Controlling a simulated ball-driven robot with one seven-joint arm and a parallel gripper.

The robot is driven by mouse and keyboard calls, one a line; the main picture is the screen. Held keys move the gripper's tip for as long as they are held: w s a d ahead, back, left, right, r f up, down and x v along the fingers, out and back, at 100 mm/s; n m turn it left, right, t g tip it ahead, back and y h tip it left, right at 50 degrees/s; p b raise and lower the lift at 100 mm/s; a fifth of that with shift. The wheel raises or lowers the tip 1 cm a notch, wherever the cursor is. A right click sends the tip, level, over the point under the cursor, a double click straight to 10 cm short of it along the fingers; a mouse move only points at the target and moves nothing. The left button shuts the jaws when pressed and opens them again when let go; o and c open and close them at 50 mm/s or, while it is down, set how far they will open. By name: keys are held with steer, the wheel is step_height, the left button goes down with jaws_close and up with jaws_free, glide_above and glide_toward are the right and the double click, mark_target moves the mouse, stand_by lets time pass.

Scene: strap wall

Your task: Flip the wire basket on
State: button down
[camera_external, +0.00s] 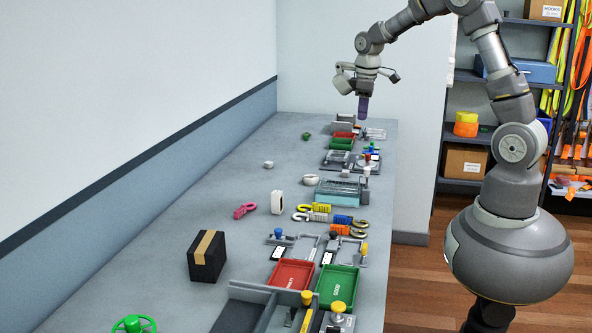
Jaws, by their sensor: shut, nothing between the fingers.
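My gripper (363,110) points down over the far end of the long grey bench, with its purple fingers shut and empty. Below it and slightly right is a small pale, thin-framed item (375,134) beside the red and green trays; it is too small to tell whether it is the wire basket. A light-blue, see-through box with a grey gridded top (341,191) sits mid-bench, well nearer the camera than my gripper. I cannot tell for sure which of these is the wire basket. No switch marked for it can be made out.
A small red tray (344,135) and green tray (340,144) lie at the far end. Yellow and blue hooks (318,212), larger red (291,275) and green (338,287) trays, and a black box (207,256) lie nearer. The bench's left strip is mostly clear. Shelves (484,90) stand right.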

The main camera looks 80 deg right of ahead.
mark_target(367, 168)
steer(key=shift+s+d+f+g+y, duration=0.15)
steer(key=shift+s+d+f+g, duration=0.05)
steer(key=shift+s+f, duration=0.3)
steer(key=shift+s+d+f+g+y, duration=0.15)
steer(key=shift+s+f+g, duration=0.05)
steer(key=shift+s+f, duration=0.3)
steer(key=shift+f, duration=0.1)
step_height(367, 168, down, 14)
steer(key=b, duration=0.4)
step_height(367, 168, down, 4)
steer(key=shift+f+b, duration=0.15)
steer(key=shift+b, duration=1.05)
steer(key=shift+s+a, duration=0.1)
